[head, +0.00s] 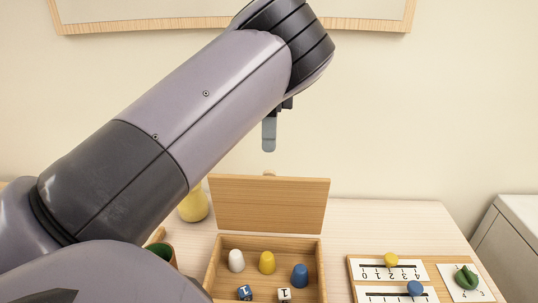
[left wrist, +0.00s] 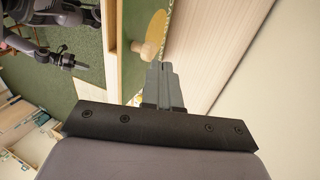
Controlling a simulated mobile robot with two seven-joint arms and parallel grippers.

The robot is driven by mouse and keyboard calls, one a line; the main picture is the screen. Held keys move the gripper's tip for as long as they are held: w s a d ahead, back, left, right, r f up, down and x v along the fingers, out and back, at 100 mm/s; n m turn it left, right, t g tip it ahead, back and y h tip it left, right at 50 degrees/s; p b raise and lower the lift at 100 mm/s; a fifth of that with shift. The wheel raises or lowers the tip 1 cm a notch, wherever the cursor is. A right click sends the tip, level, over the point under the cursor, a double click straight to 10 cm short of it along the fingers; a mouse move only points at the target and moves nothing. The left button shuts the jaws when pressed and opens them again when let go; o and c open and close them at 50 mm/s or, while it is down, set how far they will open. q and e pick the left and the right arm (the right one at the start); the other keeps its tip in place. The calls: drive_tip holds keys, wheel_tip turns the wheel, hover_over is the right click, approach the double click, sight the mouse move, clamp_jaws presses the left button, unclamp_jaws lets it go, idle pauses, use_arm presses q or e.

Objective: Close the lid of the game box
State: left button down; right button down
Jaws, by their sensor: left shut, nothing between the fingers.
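The game box (head: 213,268) is open on the table in the head view. Its wooden lid (head: 270,205) stands nearly upright at the back edge, with a small knob (head: 269,173) just showing over the top. In the left wrist view the round wooden knob (left wrist: 147,50) sits beside a green face with a yellow disc. My left gripper (head: 269,148) is shut and empty, above the lid. In the left wrist view its fingertips (left wrist: 160,66) appear close to the knob; contact cannot be told. My right gripper (left wrist: 82,67) shows small and dark in that view; its jaws are unclear.
The box holds white, yellow and blue pegs and dice. A board (head: 352,275) with number cards stands to its right. A yellow vase (head: 194,206) and a green cup (head: 162,252) are at the left, partly behind my arm. The wall rises behind the table.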

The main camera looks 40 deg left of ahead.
use_arm(q)
drive_tip(key=shift+x, duration=1.9)
